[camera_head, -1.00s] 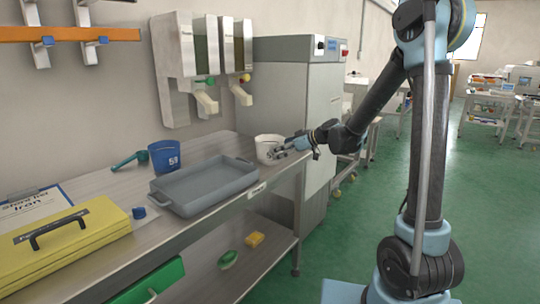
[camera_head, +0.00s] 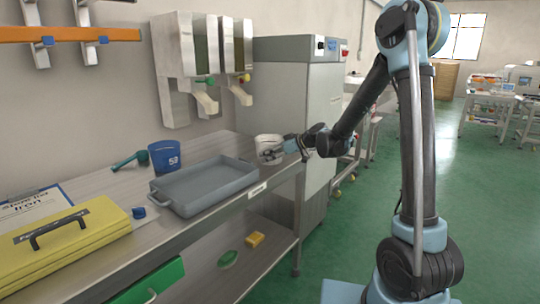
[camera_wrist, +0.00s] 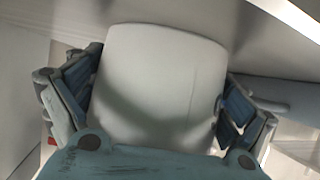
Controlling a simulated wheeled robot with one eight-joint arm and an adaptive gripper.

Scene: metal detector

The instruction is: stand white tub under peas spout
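The white tub (camera_head: 267,141) stands upright at the far right end of the steel bench. My gripper (camera_head: 279,152) reaches it from the right, with its fingers around the tub. In the wrist view, the tub (camera_wrist: 160,75) fills the space between the fingers of my gripper (camera_wrist: 158,105), and both blue pads appear to touch its sides. Two wall dispensers hang above the bench. One has a spout (camera_head: 207,103) with a green knob, the other a spout (camera_head: 242,96) with a yellow knob. I cannot read which is peas.
A grey tray (camera_head: 203,192) lies left of the tub along the bench's front edge. A yellow case (camera_head: 65,243) is at the near left. The bench below the spouts is clear.

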